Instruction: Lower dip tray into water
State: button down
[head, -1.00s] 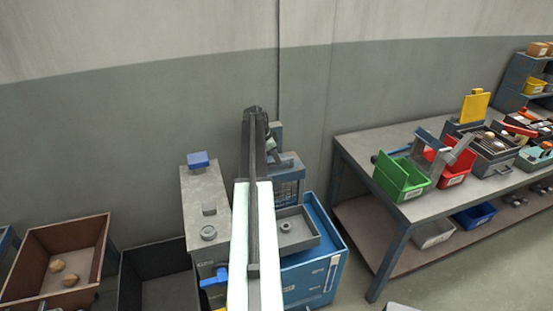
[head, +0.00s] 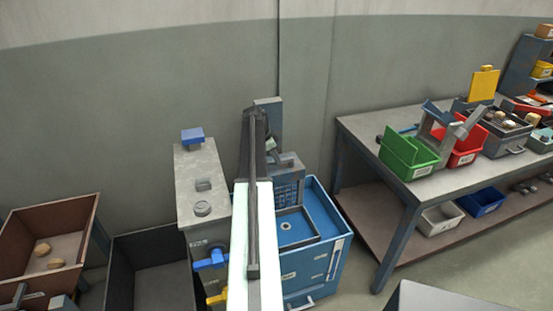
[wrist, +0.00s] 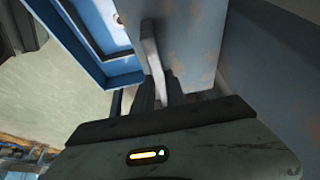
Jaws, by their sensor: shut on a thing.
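My gripper (wrist: 160,90) is shut on a thin light-grey handle (wrist: 151,45) in the wrist view. The handle stands beside a worn grey-blue panel (wrist: 190,35). A blue-rimmed basin (wrist: 122,80) lies at the upper left there. In the head view my arm covers the gripper and part of the machine. The blue cabinet (head: 333,262) has the basin (head: 305,222) in its top, with a blue interior and a small round fitting. A dark slotted basket-like part (head: 289,188) stands behind the basin. I cannot clearly tell the dip tray or the water level.
A grey unit (head: 202,175) with a blue block and a blue tap (head: 211,259) stands close left of my arm. Open bins (head: 150,280) are further left. A workbench (head: 385,130) with a green bin (head: 408,152) stands right, with floor between it and the cabinet.

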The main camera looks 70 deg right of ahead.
aim_at(270, 172)
notch_tip(270, 172, down, 13)
jog(key=b, duration=1)
jog(key=shift+s+a+r, duration=0.1)
jog(key=shift+r, duration=0.05)
jog(key=c, duration=1.4)
grip_release()
jog(key=shift+o, duration=0.2)
jog(key=shift+r, duration=0.1)
jog(key=shift+r, duration=0.35)
jog(key=p+v, duration=0.7)
jog(key=shift+r, duration=0.1)
